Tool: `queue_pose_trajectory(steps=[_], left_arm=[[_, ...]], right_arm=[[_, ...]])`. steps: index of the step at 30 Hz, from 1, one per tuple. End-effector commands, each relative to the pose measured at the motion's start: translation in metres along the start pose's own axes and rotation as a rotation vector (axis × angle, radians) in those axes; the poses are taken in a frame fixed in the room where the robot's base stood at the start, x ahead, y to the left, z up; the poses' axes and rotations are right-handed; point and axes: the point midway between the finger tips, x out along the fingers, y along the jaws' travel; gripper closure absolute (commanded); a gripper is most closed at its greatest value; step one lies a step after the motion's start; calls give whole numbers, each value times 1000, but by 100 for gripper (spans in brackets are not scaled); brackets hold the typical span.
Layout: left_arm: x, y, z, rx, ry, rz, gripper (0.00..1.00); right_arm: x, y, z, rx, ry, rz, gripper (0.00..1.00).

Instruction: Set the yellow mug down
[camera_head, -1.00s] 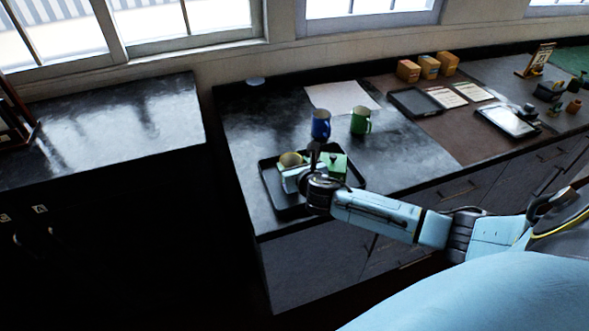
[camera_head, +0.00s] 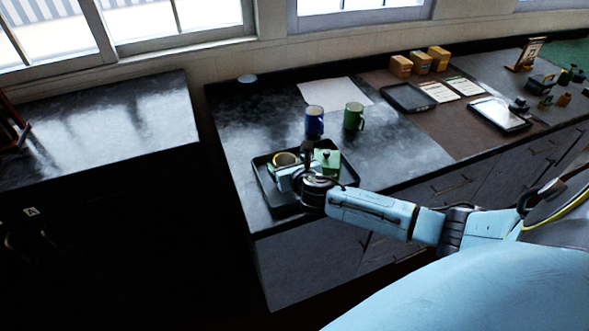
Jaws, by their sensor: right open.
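The yellow mug (camera_head: 284,158) shows as a rim and dark inside at the left of the black tray (camera_head: 261,183) on the counter. Its lower part is hidden behind my right gripper, so I cannot tell whether it touches the tray floor. My right gripper (camera_head: 296,168) is open, low over the tray and right at the mug, its arm coming in from the right. A green box-like thing (camera_head: 328,157) sits in the tray just to the right of the mug, partly covered by the gripper. My left gripper is not in view.
A blue mug (camera_head: 314,122) and a green mug (camera_head: 353,117) stand behind the tray. A white sheet (camera_head: 330,92) lies behind them. Dark counter to the right of the tray is clear. A gap separates this counter from the left one (camera_head: 110,125).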

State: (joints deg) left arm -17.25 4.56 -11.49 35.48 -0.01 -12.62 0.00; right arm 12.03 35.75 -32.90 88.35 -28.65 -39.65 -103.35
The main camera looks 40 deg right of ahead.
Motion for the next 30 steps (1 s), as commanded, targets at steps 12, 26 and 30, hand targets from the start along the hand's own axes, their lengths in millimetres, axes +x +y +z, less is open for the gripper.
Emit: queue_pose_trajectory(steps=[12,26,30], left_arm=[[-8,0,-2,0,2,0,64],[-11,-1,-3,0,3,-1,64],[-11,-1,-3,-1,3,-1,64]], right_arm=[[-71,0,-1,-3,3,3,20],[-118,0,-1,-1,1,1,20],[-118,0,-1,-1,1,0,20]])
